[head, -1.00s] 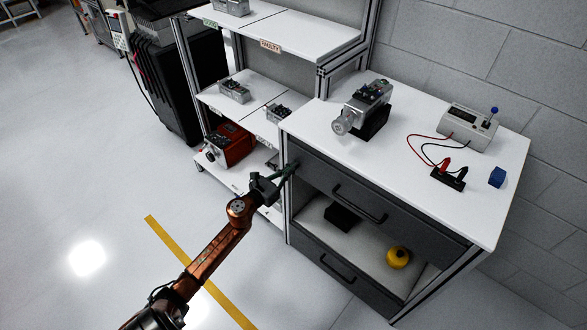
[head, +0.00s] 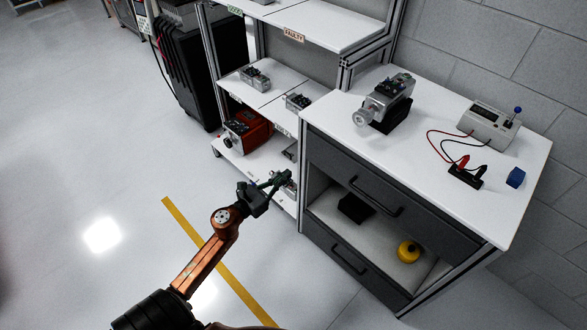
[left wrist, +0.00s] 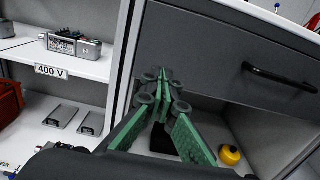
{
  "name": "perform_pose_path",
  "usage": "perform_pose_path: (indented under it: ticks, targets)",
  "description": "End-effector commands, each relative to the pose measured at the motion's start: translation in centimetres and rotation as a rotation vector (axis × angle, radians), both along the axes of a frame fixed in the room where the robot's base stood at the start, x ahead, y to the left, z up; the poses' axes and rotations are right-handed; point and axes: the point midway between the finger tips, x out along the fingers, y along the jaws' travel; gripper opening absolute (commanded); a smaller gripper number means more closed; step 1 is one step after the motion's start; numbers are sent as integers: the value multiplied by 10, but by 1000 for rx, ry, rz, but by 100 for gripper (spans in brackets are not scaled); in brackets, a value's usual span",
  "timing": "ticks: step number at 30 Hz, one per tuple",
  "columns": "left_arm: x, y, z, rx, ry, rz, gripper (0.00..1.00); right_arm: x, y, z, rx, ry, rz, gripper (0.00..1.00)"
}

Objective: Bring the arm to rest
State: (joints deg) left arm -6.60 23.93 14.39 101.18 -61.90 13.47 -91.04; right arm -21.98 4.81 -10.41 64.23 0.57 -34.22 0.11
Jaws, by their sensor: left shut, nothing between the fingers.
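My left arm (head: 205,262) reaches in from the bottom of the head view, copper and black. Its left gripper (head: 282,177) is shut and empty, held out in front of the left end of the workbench, by the lower shelves. In the left wrist view the green-padded fingers (left wrist: 164,80) come together in front of the grey drawer front and the open bay below it. I cannot tell the exact gap to the bench. My right gripper is not in view.
The workbench (head: 440,115) carries a servo motor (head: 385,100), a meter box (head: 490,123), a black terminal block (head: 466,177) and a blue block (head: 515,177). A yellow round object (head: 408,251) sits in the bay. Shelving (head: 262,157) stands left. The floor at left is clear.

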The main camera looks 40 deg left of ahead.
Motion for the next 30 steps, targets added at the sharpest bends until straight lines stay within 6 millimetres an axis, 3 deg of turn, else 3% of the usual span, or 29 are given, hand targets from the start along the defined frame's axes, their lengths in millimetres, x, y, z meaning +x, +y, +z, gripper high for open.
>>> perform_pose_path:
  ticks: [11, 14, 17, 23, 30]
  targets:
    - [-9, 0, -1, -2, 1, -1, 0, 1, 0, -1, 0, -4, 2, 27]
    - [-10, 4, -14, -62, 21, 18, 0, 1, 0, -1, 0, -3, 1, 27]
    - [-17, 16, -52, -243, 74, 77, 0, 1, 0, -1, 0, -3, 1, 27]
    - [-59, 42, -181, -796, 222, 319, 0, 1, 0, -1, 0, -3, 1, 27]
    - [-146, 40, -334, -1358, 342, 690, 0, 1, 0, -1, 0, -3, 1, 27]
